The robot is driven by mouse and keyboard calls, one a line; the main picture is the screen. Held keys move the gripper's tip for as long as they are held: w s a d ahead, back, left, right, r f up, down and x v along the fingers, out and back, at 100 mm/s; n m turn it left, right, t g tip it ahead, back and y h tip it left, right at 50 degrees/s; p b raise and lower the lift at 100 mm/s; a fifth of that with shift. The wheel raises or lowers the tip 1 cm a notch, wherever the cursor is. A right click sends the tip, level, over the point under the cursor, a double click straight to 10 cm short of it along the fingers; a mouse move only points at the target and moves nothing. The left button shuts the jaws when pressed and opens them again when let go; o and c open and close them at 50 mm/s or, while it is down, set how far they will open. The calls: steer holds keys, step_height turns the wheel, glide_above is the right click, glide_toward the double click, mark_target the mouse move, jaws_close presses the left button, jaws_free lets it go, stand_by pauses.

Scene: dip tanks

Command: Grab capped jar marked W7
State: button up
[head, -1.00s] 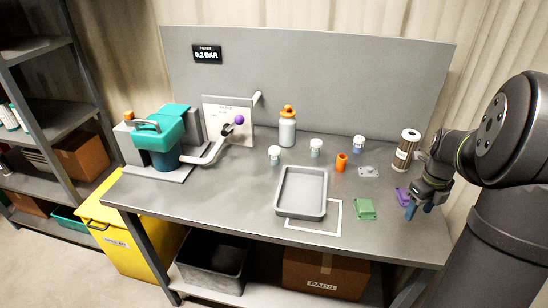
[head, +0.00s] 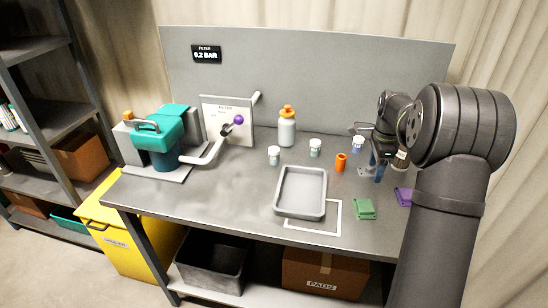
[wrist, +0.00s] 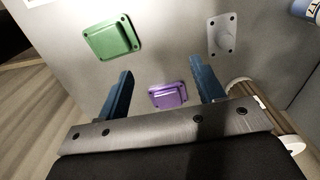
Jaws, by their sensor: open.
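Three small white-capped jars stand on the bench in the head view: a left jar (head: 274,156), a middle jar (head: 315,147) and a right jar (head: 358,144) with bluish sides. Their labels are too small to read there. In the wrist view a jar (wrist: 306,10) is cut off at the top right corner; its label ends in what looks like a 7, and the rest is unclear. My gripper (head: 378,170) is to the right of the right jar, apart from it. In the wrist view its blue fingers (wrist: 161,66) are spread and empty, pointing down at the bench.
A grey bracket (wrist: 222,36), a green pad (wrist: 113,38) and a purple pad (wrist: 168,96) lie below my gripper. An orange cylinder (head: 341,162) stands near the right jar. A grey tray (head: 277,190) and an orange-topped bottle (head: 287,130) are further left.

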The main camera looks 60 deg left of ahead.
steer(key=s+a+n, duration=0.3)
steer(key=a+n, duration=0.5)
steer(key=a, duration=0.3)
steer(key=n, duration=1.7)
glide_above(274, 150)
steer(key=shift+w+r, duration=0.35)
steer(key=shift+s+a, duration=0.1)
steer(key=shift+s, duration=0.15)
steer(key=shift+f, duration=0.35)
step_height(274, 150, down, 7)
steer(key=shift+r, duration=0.1)
steer(key=c, duration=1.1)
